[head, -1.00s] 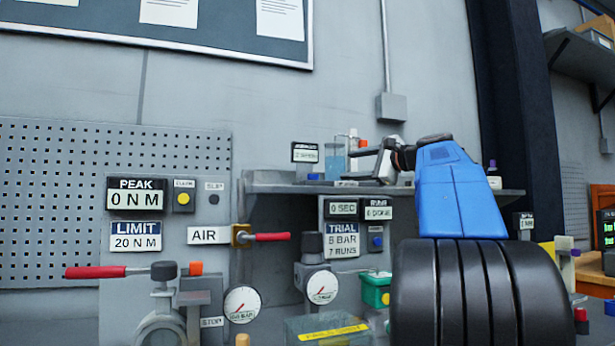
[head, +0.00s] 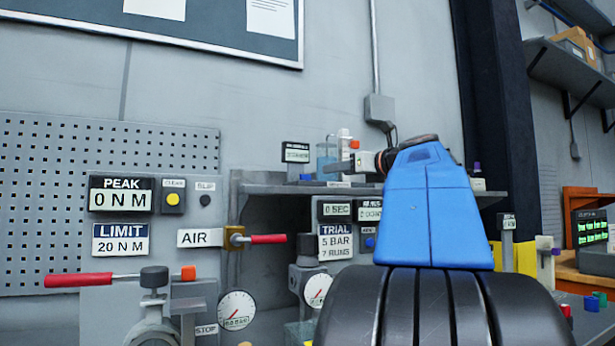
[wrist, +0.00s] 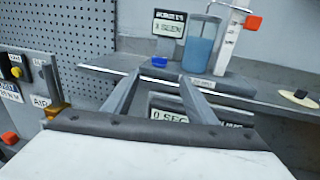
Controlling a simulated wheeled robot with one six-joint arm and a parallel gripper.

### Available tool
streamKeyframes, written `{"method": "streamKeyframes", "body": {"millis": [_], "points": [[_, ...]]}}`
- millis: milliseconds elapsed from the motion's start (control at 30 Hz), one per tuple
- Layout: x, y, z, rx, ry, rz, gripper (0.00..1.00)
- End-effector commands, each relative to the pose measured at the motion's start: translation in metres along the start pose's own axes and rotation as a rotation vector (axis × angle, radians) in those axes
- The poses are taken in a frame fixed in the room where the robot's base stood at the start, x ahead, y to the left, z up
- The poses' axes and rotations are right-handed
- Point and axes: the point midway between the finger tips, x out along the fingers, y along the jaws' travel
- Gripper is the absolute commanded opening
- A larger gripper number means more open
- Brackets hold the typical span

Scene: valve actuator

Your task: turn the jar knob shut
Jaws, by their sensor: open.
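A clear jar of blue liquid (wrist: 202,42) stands on the grey shelf, with a white column (wrist: 234,35) beside it. A small red-orange knob (wrist: 253,22) sticks out to the right near the column's top. In the head view the jar (head: 326,158) and the orange knob (head: 355,144) show small, just left of and above my gripper (head: 345,166). In the wrist view my gripper (wrist: 160,76) is open and empty. Its two fingers reach over the shelf's front edge, left of and below the jar, apart from the knob. Which way the knob is set is unclear.
The shelf (wrist: 110,69) also carries a small display (wrist: 168,24), a blue cap (wrist: 159,62) and a white label (wrist: 201,84). Below it stand gauges (head: 236,310) and a TRIAL panel (head: 337,242). A red-handled AIR lever (head: 267,239) juts out at the left.

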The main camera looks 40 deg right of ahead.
Motion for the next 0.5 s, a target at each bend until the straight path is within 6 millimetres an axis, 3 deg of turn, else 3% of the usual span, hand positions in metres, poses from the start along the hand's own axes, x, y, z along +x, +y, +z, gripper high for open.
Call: {"method": "streamKeyframes", "body": {"millis": [500], "points": [[0.075,0.001,-0.001,-0.002,0.001,0.004,0.52]]}}
